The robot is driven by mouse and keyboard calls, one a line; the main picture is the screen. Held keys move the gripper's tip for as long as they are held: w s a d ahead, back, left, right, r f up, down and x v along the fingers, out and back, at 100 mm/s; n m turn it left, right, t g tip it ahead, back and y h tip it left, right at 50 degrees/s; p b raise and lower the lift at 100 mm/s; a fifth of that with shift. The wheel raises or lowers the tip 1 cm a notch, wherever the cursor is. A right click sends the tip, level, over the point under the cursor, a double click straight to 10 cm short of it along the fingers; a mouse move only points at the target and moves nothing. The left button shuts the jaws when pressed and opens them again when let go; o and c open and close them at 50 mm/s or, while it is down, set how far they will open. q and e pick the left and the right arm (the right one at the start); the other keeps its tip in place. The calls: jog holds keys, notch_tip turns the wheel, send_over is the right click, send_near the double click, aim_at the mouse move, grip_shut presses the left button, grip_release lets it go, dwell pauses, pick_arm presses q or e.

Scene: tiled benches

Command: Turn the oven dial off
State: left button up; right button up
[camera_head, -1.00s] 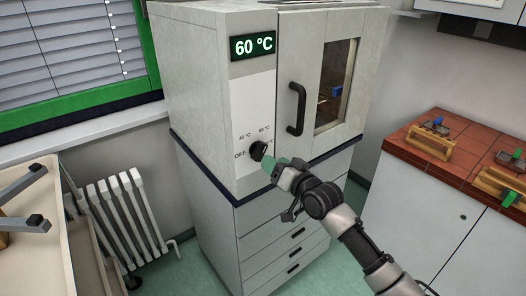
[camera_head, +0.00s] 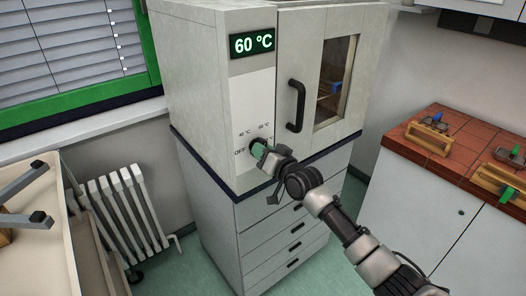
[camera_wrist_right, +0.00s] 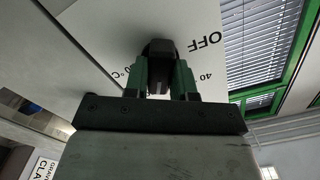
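The oven (camera_head: 200,70) is a pale cabinet with a green display reading 60 °C. Its black dial (camera_head: 254,147) is on the lower front panel, near the OFF mark, partly hidden by my right gripper (camera_head: 262,153). In the right wrist view, the green fingertips of my right gripper (camera_wrist_right: 160,82) are on both sides of the dial (camera_wrist_right: 160,52), close against it, and look shut on it. The OFF mark and a 40 mark show beside the dial there. I cannot tell exactly where the dial points.
The oven's black door handle (camera_head: 296,106) and glass door (camera_head: 335,83) are right of the dial. Drawers (camera_head: 290,240) are below. A tiled bench (camera_head: 415,143) with small wooden racks is at right.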

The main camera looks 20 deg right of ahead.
jog(key=shift+c, duration=0.6)
jog(key=shift+n, duration=0.4)
jog(key=n, duration=2.3)
jog(key=shift+f+b, duration=0.1)
jog(key=shift+b, duration=0.25)
jog(key=o, duration=0.9)
